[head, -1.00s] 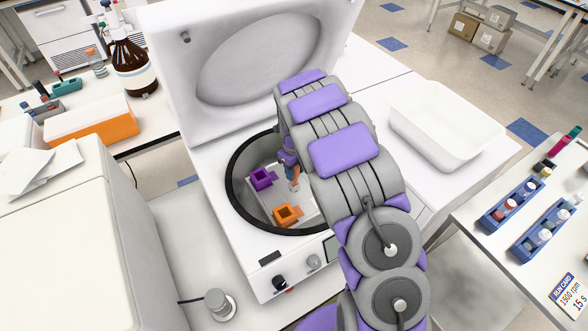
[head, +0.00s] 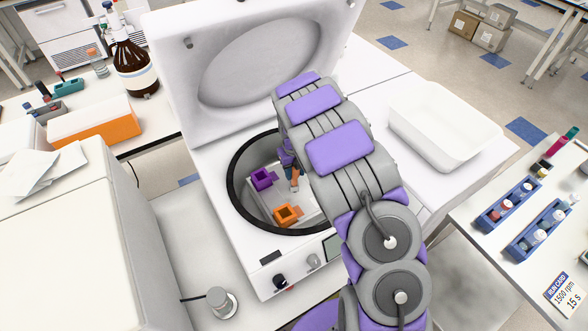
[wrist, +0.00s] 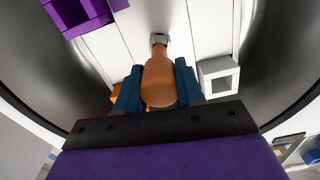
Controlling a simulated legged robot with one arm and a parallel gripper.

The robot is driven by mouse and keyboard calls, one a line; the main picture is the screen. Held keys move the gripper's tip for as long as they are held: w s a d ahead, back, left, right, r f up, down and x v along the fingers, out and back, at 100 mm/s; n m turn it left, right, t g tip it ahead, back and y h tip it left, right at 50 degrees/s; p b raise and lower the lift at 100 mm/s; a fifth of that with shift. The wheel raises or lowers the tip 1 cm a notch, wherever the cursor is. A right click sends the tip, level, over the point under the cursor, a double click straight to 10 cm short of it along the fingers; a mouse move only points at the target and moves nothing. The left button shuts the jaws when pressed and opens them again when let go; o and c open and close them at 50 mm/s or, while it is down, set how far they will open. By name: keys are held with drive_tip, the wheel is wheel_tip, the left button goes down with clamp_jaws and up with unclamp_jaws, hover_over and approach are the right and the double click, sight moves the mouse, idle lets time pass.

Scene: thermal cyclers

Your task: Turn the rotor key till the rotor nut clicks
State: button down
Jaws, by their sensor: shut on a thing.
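The rotor key has an orange-brown handle (wrist: 158,82), and my gripper (wrist: 159,88) is shut on it, with one blue finger on each side. In the wrist view the key's far end meets a small grey metal piece, which looks like the rotor nut (wrist: 158,39), on the white rotor (wrist: 205,25). The key also shows in the head view (head: 295,180), inside the open centrifuge bowl, partly hidden by my arm. A purple bucket (head: 262,179) and an orange bucket (head: 287,215) sit on the rotor. A white bucket (wrist: 218,76) shows in the wrist view.
The dark bowl rim (head: 234,200) surrounds my gripper closely. The raised lid (head: 255,65) stands behind it. A white tray (head: 445,125) is at right, and blue tube racks (head: 508,203) stand on the right table beside a run card (head: 567,295).

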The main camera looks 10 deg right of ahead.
drive_tip(key=c, duration=0.6)
unclamp_jaws()
drive_tip(key=shift+d, duration=0.1)
drive_tip(key=shift+r, duration=0.1)
